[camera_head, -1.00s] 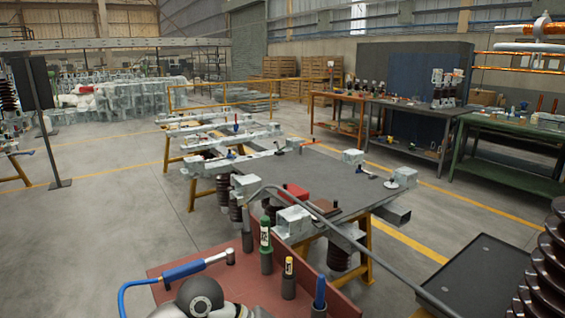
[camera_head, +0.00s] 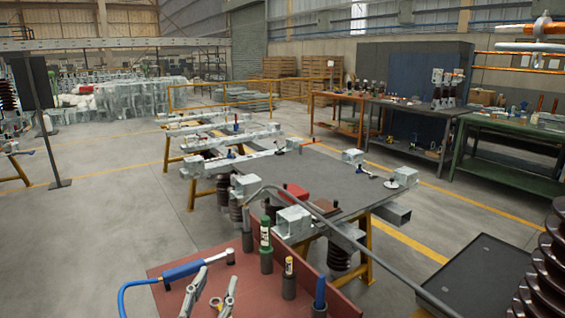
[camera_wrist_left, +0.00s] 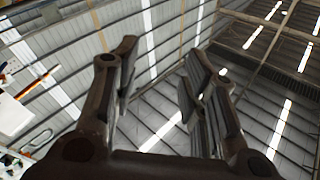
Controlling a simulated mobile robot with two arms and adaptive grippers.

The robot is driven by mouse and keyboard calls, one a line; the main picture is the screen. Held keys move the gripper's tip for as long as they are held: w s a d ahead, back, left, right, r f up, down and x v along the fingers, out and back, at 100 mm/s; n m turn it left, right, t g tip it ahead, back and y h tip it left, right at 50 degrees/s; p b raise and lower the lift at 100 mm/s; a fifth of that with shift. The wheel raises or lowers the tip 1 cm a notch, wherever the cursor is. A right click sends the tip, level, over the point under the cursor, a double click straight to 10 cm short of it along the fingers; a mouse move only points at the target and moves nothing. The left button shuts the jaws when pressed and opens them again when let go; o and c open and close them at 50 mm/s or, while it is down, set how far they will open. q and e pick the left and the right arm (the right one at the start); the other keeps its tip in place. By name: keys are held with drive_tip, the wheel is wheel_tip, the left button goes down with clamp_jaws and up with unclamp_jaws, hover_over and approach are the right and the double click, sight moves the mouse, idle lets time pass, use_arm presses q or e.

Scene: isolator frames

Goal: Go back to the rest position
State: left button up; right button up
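My left gripper (camera_head: 217,278) shows at the bottom of the head view, its two grey fingers pointing up and standing apart. It is in front of the red-brown tool board (camera_head: 262,262), with nothing between the fingers. In the left wrist view the same gripper (camera_wrist_left: 158,62) has its fingers spread and empty, with the roof beams of the hall behind them. My right gripper is in neither view.
A blue-handled tool (camera_head: 185,270) with a blue hose lies on the board beside my left gripper. A green cylinder (camera_head: 266,235) and several tools stand upright there. A grey work table (camera_head: 335,178) stands beyond. A black tray (camera_head: 478,275) is at right.

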use_arm(q)
drive_tip(key=s+a+f+n+g+y, duration=0.2)
drive_tip(key=s+a+f+g, duration=0.2)
drive_tip(key=f, duration=0.5)
drive_tip(key=s+a+f+n+g+y, duration=0.25)
drive_tip(key=s+a+f+g, duration=0.2)
drive_tip(key=f, duration=0.45)
drive_tip(key=s+f+m+g+h, duration=0.1)
drive_tip(key=s+f+g, duration=0.35)
drive_tip(key=s, duration=0.45)
drive_tip(key=s+f+m+g, duration=0.1)
drive_tip(key=s+f+g, duration=0.2)
drive_tip(key=s+f, duration=0.35)
wheel_tip(320, 180, down, 24)
drive_tip(key=s+g, duration=0.2)
drive_tip(key=s, duration=0.1)
drive_tip(key=s+a+f+g, duration=0.1)
drive_tip(key=s+a+f, duration=0.1)
drive_tip(key=s+f, duration=1.4)
drive_tip(key=shift+s+f, duration=0.15)
drive_tip(key=shift+f, duration=0.15)
drive_tip(key=shift+a, duration=0.1)
